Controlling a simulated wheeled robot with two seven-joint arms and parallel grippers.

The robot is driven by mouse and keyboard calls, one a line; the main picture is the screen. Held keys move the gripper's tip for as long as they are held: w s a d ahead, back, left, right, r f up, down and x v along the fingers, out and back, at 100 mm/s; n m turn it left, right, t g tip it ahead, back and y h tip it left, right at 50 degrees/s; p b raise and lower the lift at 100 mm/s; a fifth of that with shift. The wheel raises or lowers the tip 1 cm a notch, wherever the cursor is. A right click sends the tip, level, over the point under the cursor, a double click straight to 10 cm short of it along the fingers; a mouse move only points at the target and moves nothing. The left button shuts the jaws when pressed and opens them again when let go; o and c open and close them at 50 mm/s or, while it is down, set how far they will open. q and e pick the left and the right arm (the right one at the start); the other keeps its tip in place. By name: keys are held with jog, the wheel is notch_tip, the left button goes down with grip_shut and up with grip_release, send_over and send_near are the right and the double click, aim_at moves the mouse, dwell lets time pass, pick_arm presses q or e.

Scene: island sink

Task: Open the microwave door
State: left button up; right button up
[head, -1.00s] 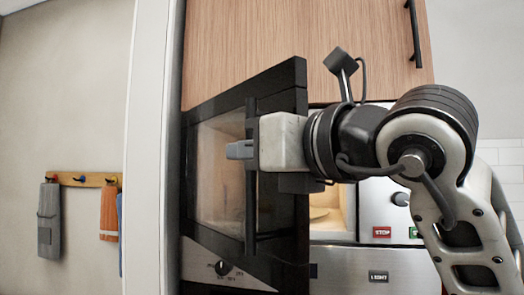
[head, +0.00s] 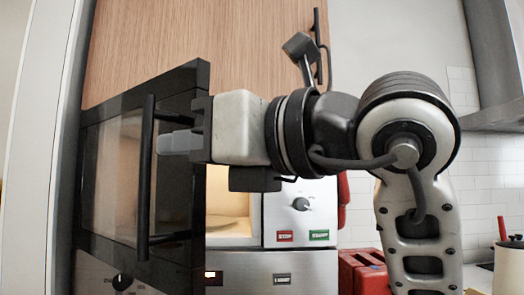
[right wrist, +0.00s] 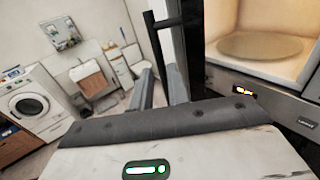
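The microwave door (head: 190,85) is dark-framed with a glass window and stands swung partly open in the head view. Its vertical black bar handle (head: 147,190) is at the door's front, and shows upper middle in the right wrist view (right wrist: 152,35). My right gripper (head: 175,143) is at the door's opening edge, its fingertips just right of the handle. In the right wrist view its two fingers (right wrist: 160,88) are apart with a gap and nothing visibly clamped between them. Whether they touch the door is unclear. The lit microwave cavity (head: 228,190) shows behind the door. My left gripper is not in view.
A control panel (head: 300,210) with a knob is right of the cavity. Wooden cabinet doors (head: 190,35) are above. A red toaster-like object (head: 362,272) and a white pot (head: 508,268) stand at right. The right wrist view shows a washing machine (right wrist: 30,103) far off.

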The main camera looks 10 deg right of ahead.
pick_arm(q)
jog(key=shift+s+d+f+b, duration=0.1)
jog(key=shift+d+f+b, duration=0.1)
jog(key=shift+b, duration=0.45)
pick_arm(e)
jog(key=v, duration=0.9)
jog(key=shift+a, duration=0.1)
